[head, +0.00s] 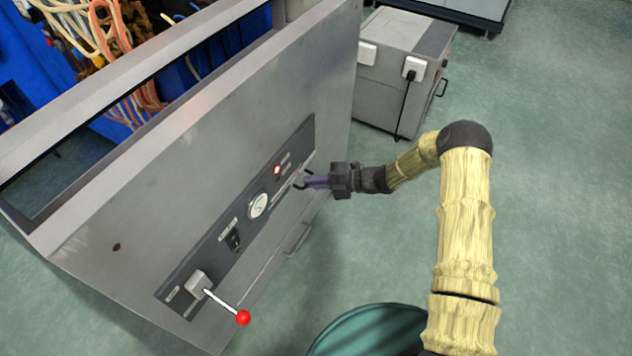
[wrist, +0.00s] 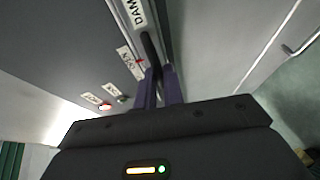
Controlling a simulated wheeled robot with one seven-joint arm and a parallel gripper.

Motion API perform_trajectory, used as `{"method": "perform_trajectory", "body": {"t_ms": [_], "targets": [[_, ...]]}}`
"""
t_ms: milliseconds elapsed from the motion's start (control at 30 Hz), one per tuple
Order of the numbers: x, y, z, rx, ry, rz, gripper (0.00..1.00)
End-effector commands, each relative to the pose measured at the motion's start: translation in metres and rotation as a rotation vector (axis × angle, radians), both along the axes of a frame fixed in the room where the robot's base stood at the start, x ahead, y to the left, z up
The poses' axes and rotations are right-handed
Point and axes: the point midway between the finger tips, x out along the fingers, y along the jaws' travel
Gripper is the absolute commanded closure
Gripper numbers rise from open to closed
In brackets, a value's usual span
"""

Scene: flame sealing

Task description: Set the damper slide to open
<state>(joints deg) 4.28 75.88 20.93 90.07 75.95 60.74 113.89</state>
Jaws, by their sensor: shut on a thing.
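The damper slide sits at the right end of the dark control strip (head: 215,254) on the grey cabinet's front panel. In the wrist view, its dark handle (wrist: 149,46) stands between my fingers, beside a white label reading "DAM" (wrist: 137,12) and a smaller label reading "OPEN" (wrist: 127,61). A red mark lies beside the handle. My gripper (head: 308,182) reaches the strip from the right, its purple fingers shut on the handle; they also show in the wrist view (wrist: 160,76). The fingers partly hide the handle and its slot.
The strip also carries a lit red lamp (head: 277,170), a round gauge (head: 258,205), a black switch (head: 234,240) and a red-ball lever (head: 243,317) jutting outward. A bar handle (head: 298,238) sits below. A grey box (head: 398,88) stands behind; green floor is open at right.

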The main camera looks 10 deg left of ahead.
Motion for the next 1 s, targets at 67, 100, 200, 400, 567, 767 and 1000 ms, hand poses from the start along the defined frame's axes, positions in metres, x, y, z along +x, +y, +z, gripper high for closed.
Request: {"method": "perform_trajectory", "body": {"t_ms": [67, 100, 200, 400, 567, 767, 1000], "targets": [[0.008, -0.004, 0.001, -0.006, -0.009, -0.019, 1.0], [0.008, -0.004, 0.001, -0.005, -0.009, -0.02, 0.85], [0.007, -0.004, 0.001, -0.005, -0.007, -0.018, 0.68], [0.005, -0.002, 0.001, -0.004, -0.006, -0.012, 0.68], [0.005, -0.006, 0.002, -0.004, -0.005, -0.013, 0.68], [0.007, -0.03, 0.008, -0.003, -0.005, -0.014, 0.68], [0.011, -0.076, 0.018, -0.004, -0.006, -0.016, 0.68]]}}
